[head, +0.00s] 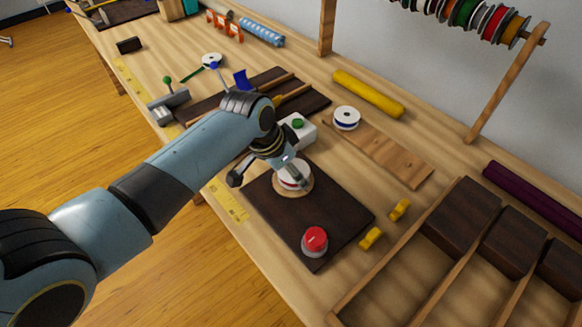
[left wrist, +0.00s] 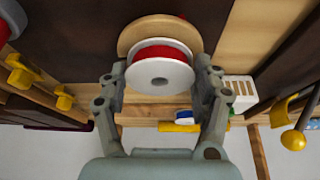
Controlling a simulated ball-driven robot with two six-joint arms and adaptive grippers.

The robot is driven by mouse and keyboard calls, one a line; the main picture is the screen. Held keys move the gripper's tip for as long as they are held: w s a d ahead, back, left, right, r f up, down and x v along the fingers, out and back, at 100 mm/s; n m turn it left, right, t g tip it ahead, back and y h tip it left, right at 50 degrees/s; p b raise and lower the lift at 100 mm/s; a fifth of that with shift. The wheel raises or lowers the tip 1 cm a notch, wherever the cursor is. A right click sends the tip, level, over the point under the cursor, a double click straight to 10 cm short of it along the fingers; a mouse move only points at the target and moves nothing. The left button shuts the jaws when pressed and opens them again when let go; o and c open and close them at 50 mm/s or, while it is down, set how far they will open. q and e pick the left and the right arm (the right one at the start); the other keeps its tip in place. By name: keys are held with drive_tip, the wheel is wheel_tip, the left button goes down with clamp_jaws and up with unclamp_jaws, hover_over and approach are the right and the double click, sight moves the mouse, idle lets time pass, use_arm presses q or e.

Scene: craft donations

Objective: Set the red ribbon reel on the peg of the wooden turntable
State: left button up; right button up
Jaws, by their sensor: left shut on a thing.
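The red ribbon reel (head: 294,175) has white flanges with red ribbon between them. My left gripper (head: 283,168) is shut on it, just over the round wooden turntable (head: 302,190). In the left wrist view the reel (left wrist: 160,74) is between the two fingers (left wrist: 161,82), with its near flange facing the camera. The turntable disc (left wrist: 140,34) shows behind it, partly covered. The peg is hidden, and I cannot tell whether the reel is around it or resting on the disc. My right gripper is not in view.
The turntable is on a dark board (head: 340,212) with a red knob (head: 315,240). A white box with a green button (head: 298,128), a blue-and-white reel (head: 347,118) and yellow clips (head: 400,209) are nearby. A divided tray (head: 395,275) lies at right.

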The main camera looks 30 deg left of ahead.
use_arm(q)
drive_tip(key=o, duration=1)
drive_tip(key=shift+o, duration=0.2)
drive_tip(key=v, duration=1.2)
